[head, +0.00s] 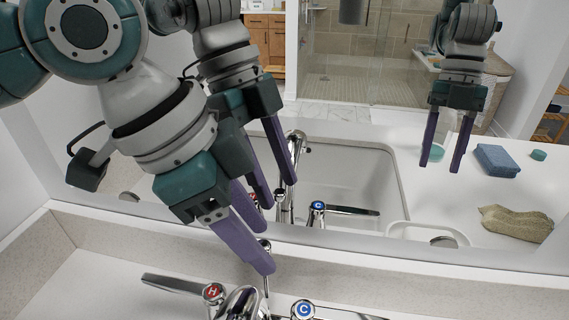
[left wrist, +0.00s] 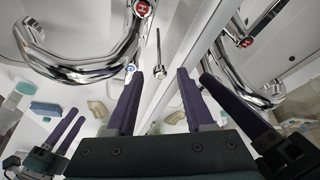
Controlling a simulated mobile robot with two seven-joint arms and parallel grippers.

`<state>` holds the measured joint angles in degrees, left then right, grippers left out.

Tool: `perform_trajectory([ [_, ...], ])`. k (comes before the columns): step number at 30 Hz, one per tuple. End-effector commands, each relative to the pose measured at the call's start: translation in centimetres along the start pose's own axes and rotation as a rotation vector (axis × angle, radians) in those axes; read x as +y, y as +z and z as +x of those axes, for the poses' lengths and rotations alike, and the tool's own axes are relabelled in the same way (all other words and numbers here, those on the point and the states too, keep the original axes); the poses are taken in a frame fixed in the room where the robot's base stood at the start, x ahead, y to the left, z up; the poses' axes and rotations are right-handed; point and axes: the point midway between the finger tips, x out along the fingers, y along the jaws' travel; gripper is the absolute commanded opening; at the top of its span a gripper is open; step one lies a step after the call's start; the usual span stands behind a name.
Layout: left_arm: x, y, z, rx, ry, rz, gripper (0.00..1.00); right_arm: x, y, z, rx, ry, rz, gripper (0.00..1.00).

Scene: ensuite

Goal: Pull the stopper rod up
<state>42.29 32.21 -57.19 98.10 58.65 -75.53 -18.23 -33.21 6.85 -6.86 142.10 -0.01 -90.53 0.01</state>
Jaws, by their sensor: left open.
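The stopper rod (left wrist: 158,45) is thin chrome with a small knob at its end. It stands behind the chrome faucet (head: 243,301). In the left wrist view its knob shows in the gap between the fingers of my left gripper (left wrist: 160,74), and I see no contact. In the head view my open left gripper (head: 263,232) points down at the rod, and a finger partly hides it. My right gripper (left wrist: 70,132) shows in the left wrist view, with its fingers apart and empty. In the head view it shows only as a mirror reflection.
A hot handle (head: 213,292) and a cold handle (head: 303,309) flank the faucet. A mirror (head: 340,250) stands close behind the rod and reflects the sink and both arms. A blue sponge (left wrist: 46,109) and a tan cloth (left wrist: 97,108) lie off to the side.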

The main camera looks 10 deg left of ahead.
Motion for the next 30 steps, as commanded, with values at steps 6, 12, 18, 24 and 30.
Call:
perform_trajectory([
  [6, -0.1, -0.1, -2.9, 0.002, -0.005, 0.002, 0.53, 0.0, -0.1, -0.2, 0.0, -0.001, 0.001, 0.5],
  [12, -0.1, -0.1, -7.0, 0.003, -0.005, 0.002, 0.53, 0.0, -0.1, -0.3, 0.0, -0.001, 0.001, 0.5],
  [18, 0.0, -0.1, -9.5, 0.002, -0.002, 0.0, 0.53, 0.0, -0.1, -0.4, -0.001, -0.001, 0.001, 0.5],
  [24, 0.0, 0.0, -9.9, 0.001, -0.001, 0.001, 0.53, 0.0, -0.1, -0.4, -0.001, -0.001, 0.001, 0.5],
  [30, 0.0, -0.1, -9.9, 0.001, 0.0, 0.0, 0.53, 0.0, -0.1, -0.4, -0.001, -0.001, 0.001, 0.5],
])
